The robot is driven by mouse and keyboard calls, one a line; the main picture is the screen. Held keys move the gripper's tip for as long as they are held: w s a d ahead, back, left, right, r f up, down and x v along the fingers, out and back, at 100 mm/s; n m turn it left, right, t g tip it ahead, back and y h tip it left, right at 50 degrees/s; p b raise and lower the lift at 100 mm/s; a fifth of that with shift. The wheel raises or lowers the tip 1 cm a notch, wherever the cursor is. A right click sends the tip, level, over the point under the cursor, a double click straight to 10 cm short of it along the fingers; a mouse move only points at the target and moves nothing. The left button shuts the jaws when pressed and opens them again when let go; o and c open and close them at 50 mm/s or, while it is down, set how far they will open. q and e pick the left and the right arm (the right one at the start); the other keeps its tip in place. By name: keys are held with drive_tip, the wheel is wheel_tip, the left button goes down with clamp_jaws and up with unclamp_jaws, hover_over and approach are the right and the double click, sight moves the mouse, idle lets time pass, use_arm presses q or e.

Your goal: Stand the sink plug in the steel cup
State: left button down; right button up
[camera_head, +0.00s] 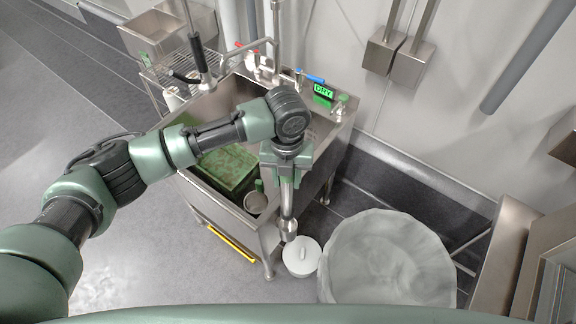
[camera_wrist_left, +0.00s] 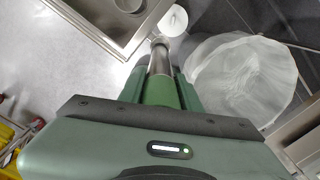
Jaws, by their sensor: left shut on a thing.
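My left gripper (camera_head: 288,178) is shut on a long steel tube with a thicker lower end, which I take to be the sink plug (camera_head: 287,205). It hangs about upright, lower end down. In the left wrist view the plug (camera_wrist_left: 160,62) shows a green upper part between the fingers and a steel shaft beyond. A small round steel cup (camera_head: 255,203) is in the front right corner of the steel sink; it also shows at the top edge of the left wrist view (camera_wrist_left: 129,5). The plug's lower end appears right of the cup, apart from it. My right gripper is not in view.
The sink (camera_head: 213,190) holds a green block-like thing (camera_head: 227,167). A white round lid (camera_head: 301,257) and a large bin with a pale liner (camera_head: 388,262) stand right of the sink. Taps and a "DRY" sign (camera_head: 323,91) are at its back.

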sight(288, 208)
use_arm(q)
drive_tip(key=shift+d+f+m, duration=0.15)
drive_tip(key=shift+m, duration=0.15)
drive_tip(key=shift+s+f+b, duration=0.2)
drive_tip(key=shift+f+b, duration=0.65)
drive_tip(key=shift+b, duration=0.1)
wheel_tip(288, 208, down, 4)
drive_tip(key=b, duration=0.3)
drive_tip(key=shift+w+f, duration=0.1)
drive_tip(key=shift+f, duration=0.1)
drive_tip(key=shift+f+b, duration=2.85)
drive_tip(key=shift+f, duration=1.85)
drive_tip(key=shift+r, duration=0.1)
drive_tip(key=c, duration=0.9)
unclamp_jaws()
